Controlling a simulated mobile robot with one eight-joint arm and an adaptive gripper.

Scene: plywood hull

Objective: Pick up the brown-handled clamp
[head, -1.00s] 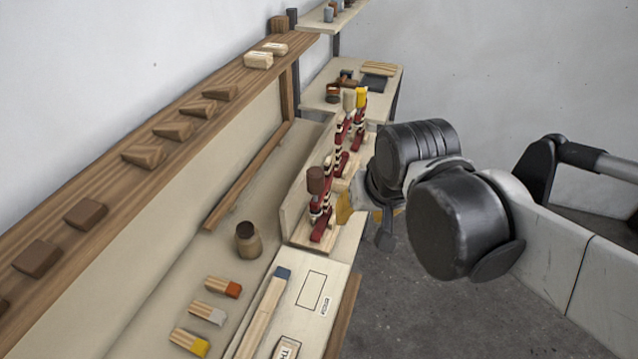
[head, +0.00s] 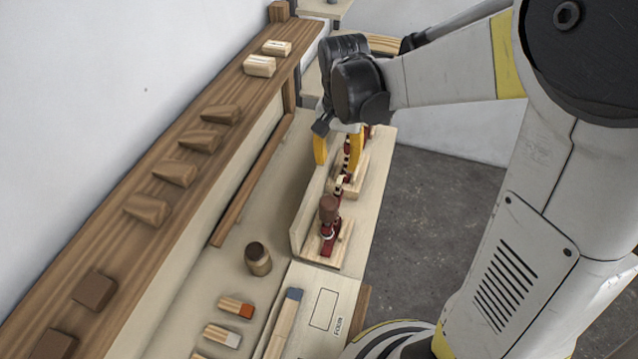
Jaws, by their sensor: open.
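The brown-handled clamp (head: 329,222) stands upright on a small wooden block on the pale bench. It has a dark red body and a brown cylindrical handle at its top. My gripper (head: 338,152) is open, with its two yellow fingers pointing down. It hangs beyond the brown-handled clamp, over the row of clamps behind it. Another red clamp (head: 342,187) shows below and between the fingers, its upper part hidden by the gripper. I cannot tell whether the fingers touch it.
A brown jar (head: 258,259) stands left of the clamps. Colour-tipped wooden blocks (head: 236,307) and a long blue-tipped stick (head: 285,322) lie nearer. A wooden shelf (head: 190,150) with wedges runs along the left wall. Open floor (head: 440,200) lies to the right.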

